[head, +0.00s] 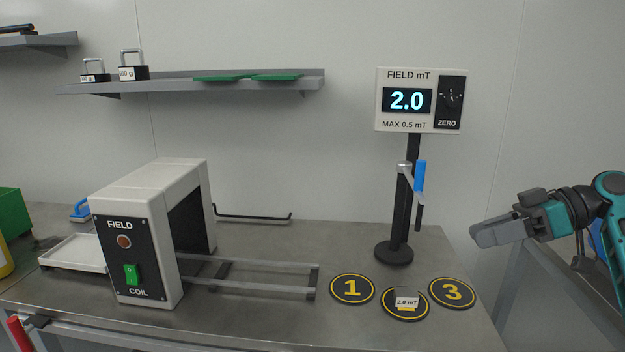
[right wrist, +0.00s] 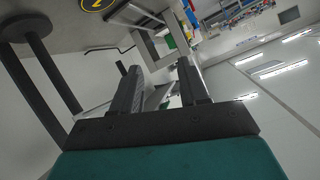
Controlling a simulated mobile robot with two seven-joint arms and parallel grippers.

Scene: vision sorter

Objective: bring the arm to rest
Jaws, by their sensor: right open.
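My right gripper (head: 474,234) is at the right of the head view, off the right end of the bench, pointing left. It holds nothing. In the right wrist view its two dark fingers (right wrist: 158,82) stand apart with nothing between them. My left gripper is in neither view.
A steel bench (head: 250,325) carries the field coil (head: 150,235), a white tray (head: 75,252) and numbered discs (head: 352,288). A small "2.0 mT" card (head: 406,302) lies on the middle disc. The meter (head: 420,100) on its stand reads 2.0, nearest my right gripper.

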